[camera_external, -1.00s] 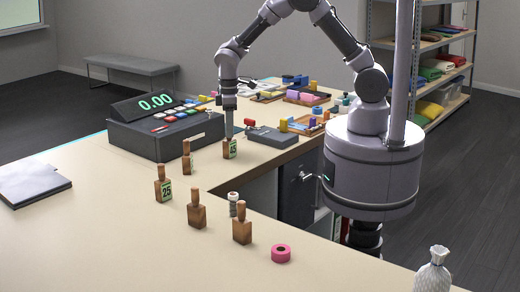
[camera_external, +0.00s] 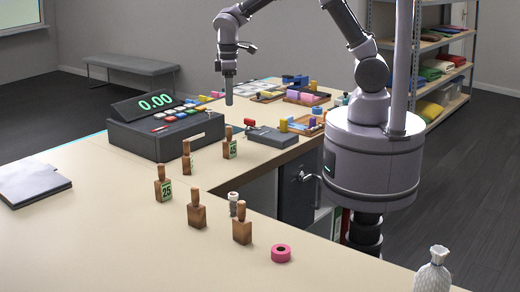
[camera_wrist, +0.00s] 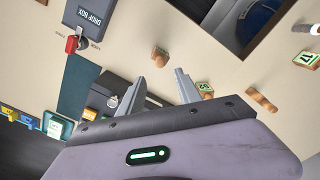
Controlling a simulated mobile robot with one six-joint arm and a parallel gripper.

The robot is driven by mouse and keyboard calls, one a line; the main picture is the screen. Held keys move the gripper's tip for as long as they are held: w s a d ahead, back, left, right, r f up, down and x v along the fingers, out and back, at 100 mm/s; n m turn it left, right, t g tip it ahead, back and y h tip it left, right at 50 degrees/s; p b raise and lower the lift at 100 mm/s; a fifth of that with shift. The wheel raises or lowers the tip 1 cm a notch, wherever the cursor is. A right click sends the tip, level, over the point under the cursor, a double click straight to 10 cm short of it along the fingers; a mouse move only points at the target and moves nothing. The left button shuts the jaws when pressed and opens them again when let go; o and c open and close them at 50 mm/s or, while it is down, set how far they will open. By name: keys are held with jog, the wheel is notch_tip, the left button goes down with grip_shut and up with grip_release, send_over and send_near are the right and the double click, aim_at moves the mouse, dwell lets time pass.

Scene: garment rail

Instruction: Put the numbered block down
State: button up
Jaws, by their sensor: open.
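A wooden block with a handle and a green number label (camera_external: 230,149) stands upright on the counter, beside the grey flat box; its number is too small to read surely. My gripper (camera_external: 228,103) hangs above it, clear of its handle. In the wrist view my gripper (camera_wrist: 168,85) has its two fingers apart with nothing between them. A second green-labelled block (camera_external: 163,188), seemingly reading 25, stands nearer on the left. The wrist view shows a labelled block (camera_wrist: 205,88) by the right finger and another (camera_wrist: 312,60) at the right edge.
Other handled blocks (camera_external: 196,210) (camera_external: 242,226) (camera_external: 187,160) stand on the counter. A register (camera_external: 165,130) reading 0.00 is at the left. The left counter is mostly clear.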

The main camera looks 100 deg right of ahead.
jog(key=s+a+r+m+t, duration=0.2)
jog(key=s+a+r+t, duration=0.1)
jog(key=s+a+r, duration=0.8)
jog(key=s+a+r+m+t+y, duration=0.1)
jog(key=s+a, duration=0.3)
jog(key=s, duration=0.7)
jog(key=shift+r+m+t+y, duration=0.45)
jog(key=shift+m+t, duration=0.25)
jog(key=shift+t, duration=0.2)
jog(key=shift+f, duration=0.1)
jog(key=shift+o, duration=0.5)
notch_tip(320, 180, down, 13)
jog(key=b, duration=1.3)
jog(key=shift+r+p, duration=0.4)
jog(key=shift+r, duration=0.15)
